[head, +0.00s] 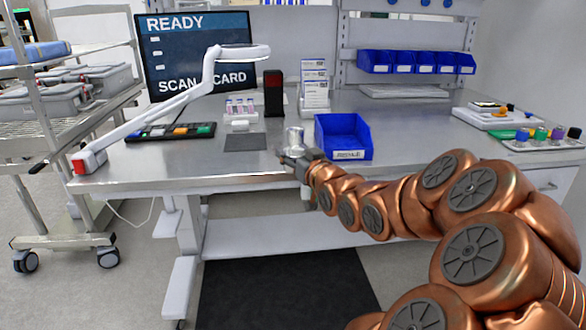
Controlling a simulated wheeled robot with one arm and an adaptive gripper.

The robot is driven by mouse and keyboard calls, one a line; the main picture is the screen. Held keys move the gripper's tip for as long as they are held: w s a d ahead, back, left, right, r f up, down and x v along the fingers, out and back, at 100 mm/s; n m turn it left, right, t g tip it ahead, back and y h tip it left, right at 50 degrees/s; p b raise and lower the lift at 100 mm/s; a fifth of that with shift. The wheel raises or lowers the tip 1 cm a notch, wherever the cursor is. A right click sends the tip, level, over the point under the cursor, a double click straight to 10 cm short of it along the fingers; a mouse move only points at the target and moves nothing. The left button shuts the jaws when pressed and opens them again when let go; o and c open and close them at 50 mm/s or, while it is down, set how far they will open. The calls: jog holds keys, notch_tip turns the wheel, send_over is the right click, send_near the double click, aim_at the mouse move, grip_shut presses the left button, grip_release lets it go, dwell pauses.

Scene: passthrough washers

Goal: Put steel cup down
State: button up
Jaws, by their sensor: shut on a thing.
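The steel cup (294,138) is a small shiny metal cup near the middle of the head view. It stands upright at my gripper (291,154), which is shut on it at the front edge of the steel table (350,186). My gripper hides the cup's lower part, so I cannot tell whether its base touches the table. My copper arm reaches in from the lower right.
A blue bin (343,139) stands close to the right of the cup. A grey mat (246,142) lies to its left, with a small rack (240,107) behind. Bare tabletop lies left of the mat.

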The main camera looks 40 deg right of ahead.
jog(key=s+d+f+m+h+b, duration=0.1)
jog(key=s+d+f+b, duration=0.15)
jog(key=s, duration=0.45)
jog(key=shift+g, duration=0.3)
jog(key=p+x, duration=1.6)
jog(key=x, duration=0.2)
jog(key=shift+w+p, duration=0.1)
jog(key=shift+p, duration=0.3)
jog(key=shift+f, duration=0.3)
jog(key=o, duration=1.2)
jog(key=shift+c, duration=0.2)
jog(key=shift+r, duration=0.1)
